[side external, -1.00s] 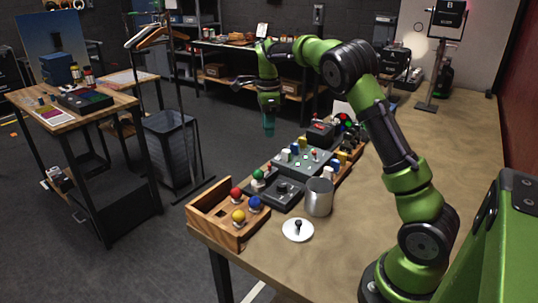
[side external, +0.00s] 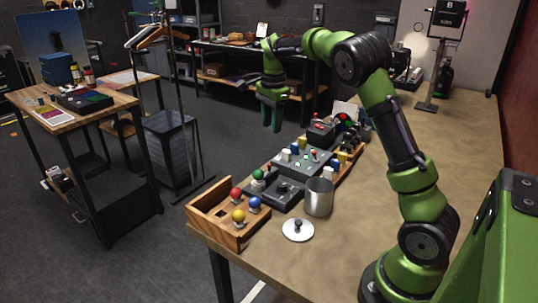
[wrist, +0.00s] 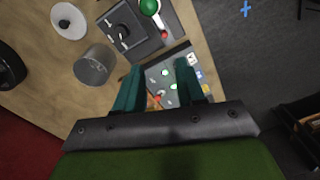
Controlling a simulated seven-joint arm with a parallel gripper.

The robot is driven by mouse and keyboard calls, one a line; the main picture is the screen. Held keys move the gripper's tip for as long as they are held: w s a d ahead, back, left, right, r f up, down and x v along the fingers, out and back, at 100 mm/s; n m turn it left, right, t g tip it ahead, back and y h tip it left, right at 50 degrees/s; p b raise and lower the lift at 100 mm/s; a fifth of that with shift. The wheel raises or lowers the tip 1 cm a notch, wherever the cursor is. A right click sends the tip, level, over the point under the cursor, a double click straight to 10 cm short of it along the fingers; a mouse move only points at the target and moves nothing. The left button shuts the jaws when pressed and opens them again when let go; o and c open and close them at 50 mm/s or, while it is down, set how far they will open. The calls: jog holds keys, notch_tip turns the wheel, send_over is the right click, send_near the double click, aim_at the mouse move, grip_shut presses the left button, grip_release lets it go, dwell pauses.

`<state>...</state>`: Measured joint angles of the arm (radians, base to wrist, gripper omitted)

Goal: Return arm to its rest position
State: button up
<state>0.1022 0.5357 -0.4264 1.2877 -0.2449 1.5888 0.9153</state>
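My gripper (side external: 271,115) hangs above and behind the row of control boxes, fingers pointing down. In the wrist view the two teal fingers (wrist: 160,90) are apart with nothing between them; a grey panel with lit green buttons (wrist: 168,80) lies below. The same grey button panel (side external: 300,163) stands on the workbench (side external: 420,130) in the side view. My arm is raised and bent over the bench, and my gripper touches nothing.
A wooden tray with coloured knobs (side external: 218,226), a metal cup (side external: 319,197), a round lid (side external: 298,230) and a dark box (side external: 285,194) crowd the bench's near end. Red and black boxes (side external: 321,132) stand farther back. The bench's right side is clear.

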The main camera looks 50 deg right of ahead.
jog(key=s+a+r+n+t+y, duration=0.1)
jog(key=s+a+r+n+t, duration=0.1)
jog(key=s+a+n, duration=0.7)
jog(key=s+a+r+n+t+y, duration=0.1)
jog(key=s+a+n+t, duration=0.3)
jog(key=s+a+n, duration=0.4)
jog(key=s+a+r, duration=0.1)
jog(key=s+a, duration=0.3)
jog(key=s, duration=0.1)
jog(key=shift+a+r+n+t, duration=0.15)
jog(key=shift+n+t, duration=0.25)
dwell(0.4)
